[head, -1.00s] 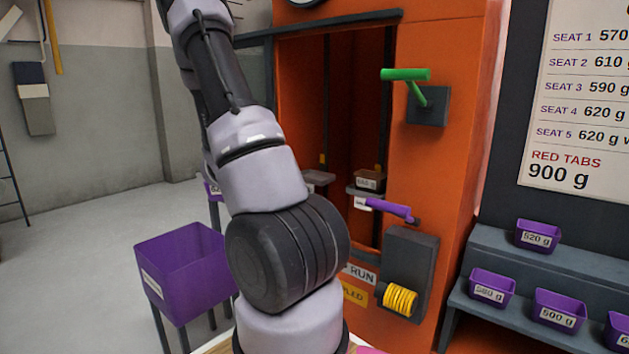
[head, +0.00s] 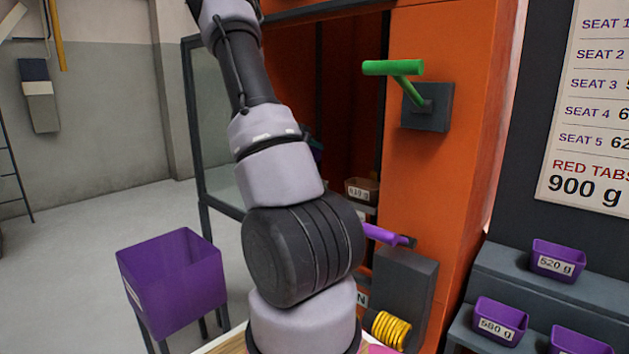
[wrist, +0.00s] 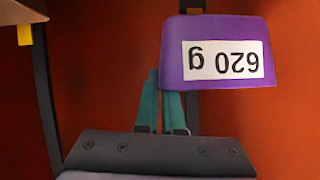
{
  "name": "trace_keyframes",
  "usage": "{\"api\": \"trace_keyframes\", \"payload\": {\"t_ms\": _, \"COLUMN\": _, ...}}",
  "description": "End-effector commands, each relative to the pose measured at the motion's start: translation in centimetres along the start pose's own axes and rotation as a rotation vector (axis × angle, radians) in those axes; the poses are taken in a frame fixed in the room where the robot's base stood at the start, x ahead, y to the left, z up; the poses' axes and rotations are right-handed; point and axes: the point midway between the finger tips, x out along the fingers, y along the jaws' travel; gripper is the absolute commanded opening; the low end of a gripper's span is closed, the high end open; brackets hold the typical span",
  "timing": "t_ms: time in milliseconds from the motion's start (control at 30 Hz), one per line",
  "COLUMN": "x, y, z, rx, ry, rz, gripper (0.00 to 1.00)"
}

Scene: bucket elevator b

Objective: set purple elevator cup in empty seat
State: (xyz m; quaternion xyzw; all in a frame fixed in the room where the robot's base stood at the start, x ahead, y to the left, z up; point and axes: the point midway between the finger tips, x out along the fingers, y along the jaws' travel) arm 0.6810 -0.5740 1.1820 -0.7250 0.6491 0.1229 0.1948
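The purple elevator cup (wrist: 220,52), labelled 620 g, appears upside down in the wrist view. My gripper (wrist: 162,85) has its teal fingers close together at the cup's left wall, one outside and the other partly hidden by the cup; it looks shut on that wall. In the head view my gripper (head: 316,150) barely shows inside the orange elevator opening, and the held cup is hidden behind my arm. A brown cup (head: 362,192) with a weight label sits in the shaft to the right. The empty seat cannot be made out.
The orange elevator housing (head: 440,190) carries a green lever (head: 393,68) and a purple lever (head: 384,236) right of the opening. A glass-panelled frame (head: 215,140) stands at its left. A purple bin (head: 172,280) is at lower left. Purple cups (head: 558,262) fill steps at right.

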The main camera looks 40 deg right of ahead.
Motion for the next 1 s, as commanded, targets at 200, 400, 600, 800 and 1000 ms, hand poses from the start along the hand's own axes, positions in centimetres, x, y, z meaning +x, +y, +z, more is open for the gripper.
{"api": "trace_keyframes", "payload": {"t_ms": 200, "x": 1.7, "y": 0.6, "z": 3.5, "rx": -0.004, "ry": -0.001, "rz": 0.002, "gripper": 0.00}}
{"api": "trace_keyframes", "payload": {"t_ms": 400, "x": 2.5, "y": 0.7, "z": 5.2, "rx": -0.002, "ry": 0.001, "rz": 0.000, "gripper": 0.00}}
{"api": "trace_keyframes", "payload": {"t_ms": 600, "x": 3.6, "y": 1.1, "z": 7.5, "rx": -0.002, "ry": 0.000, "rz": 0.001, "gripper": 0.00}}
{"api": "trace_keyframes", "payload": {"t_ms": 800, "x": 4.0, "y": 1.1, "z": 8.2, "rx": 0.000, "ry": 0.002, "rz": -0.001, "gripper": 0.00}}
{"api": "trace_keyframes", "payload": {"t_ms": 1000, "x": 4.0, "y": 1.1, "z": 8.3, "rx": 0.000, "ry": 0.002, "rz": -0.002, "gripper": 0.00}}
